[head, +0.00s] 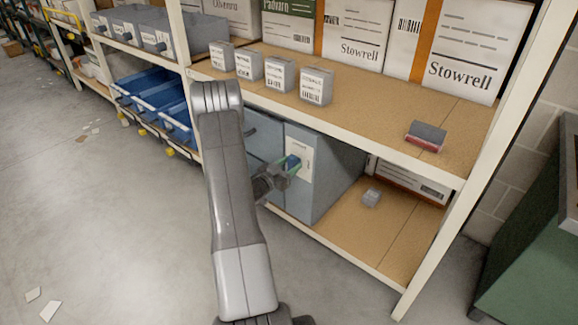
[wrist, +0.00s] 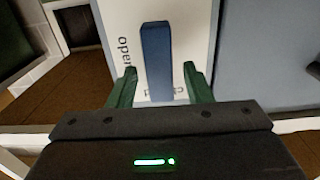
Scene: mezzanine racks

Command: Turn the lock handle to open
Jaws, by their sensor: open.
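The lock handle (wrist: 157,60) is a blue bar on a white label plate (wrist: 195,40). In the wrist view it stands upright in the picture, between the two green fingers of my gripper (wrist: 157,85). The fingers are apart, with a gap on each side of the bar. The plate carries printed words; "open" reads sideways at its left, and the lower word is partly hidden. In the head view the blue handle (head: 292,162) is on the front of a grey-blue cabinet (head: 325,180) on the lower shelf, with my gripper (head: 285,168) right at it.
Small labelled boxes (head: 312,86) and a red-and-grey block (head: 427,135) sit on the shelf above (head: 380,115). Blue bins (head: 150,90) are at left. Floor (head: 100,200) at left is mostly clear.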

